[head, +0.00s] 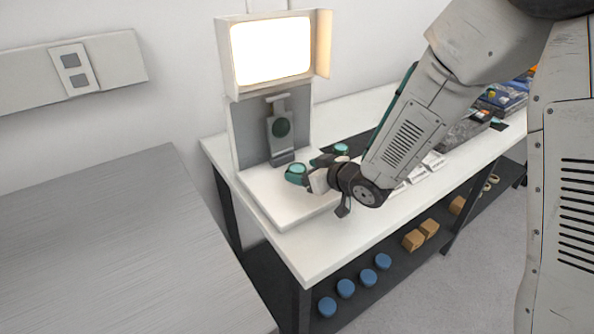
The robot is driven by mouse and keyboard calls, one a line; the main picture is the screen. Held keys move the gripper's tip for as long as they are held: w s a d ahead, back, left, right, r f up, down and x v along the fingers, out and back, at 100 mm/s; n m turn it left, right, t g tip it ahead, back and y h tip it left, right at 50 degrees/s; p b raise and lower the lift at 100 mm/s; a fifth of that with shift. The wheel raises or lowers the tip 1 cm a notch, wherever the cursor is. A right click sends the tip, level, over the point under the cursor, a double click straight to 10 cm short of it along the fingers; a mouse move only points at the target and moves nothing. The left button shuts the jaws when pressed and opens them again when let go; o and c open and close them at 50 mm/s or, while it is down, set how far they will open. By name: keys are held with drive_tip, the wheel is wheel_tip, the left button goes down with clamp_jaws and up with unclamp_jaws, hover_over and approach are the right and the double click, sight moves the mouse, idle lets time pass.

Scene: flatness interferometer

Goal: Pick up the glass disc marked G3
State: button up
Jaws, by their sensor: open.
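My gripper (312,168) is open above the white base of the instrument at the near left end of the white table. Small round pale-teal shapes show by its fingers, one at the left and one just behind. I cannot tell whether these are glass discs or parts of the fingers. No G3 marking is readable, so I cannot pick out that disc. My forearm hides part of the table behind the gripper.
White labelled cards (418,174), too small to read, lie on the table beside my arm. A dark tray with coloured items (505,95) is farther right. Blue round items (346,288) and brown blocks (414,240) sit on the lower shelf. A bare metal bench (110,250) stands at left.

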drive_tip(key=shift+w+a+f, duration=0.25)
drive_tip(key=shift+w+a, duration=0.15)
drive_tip(key=c, duration=1.1)
drive_tip(key=shift+r, duration=0.1)
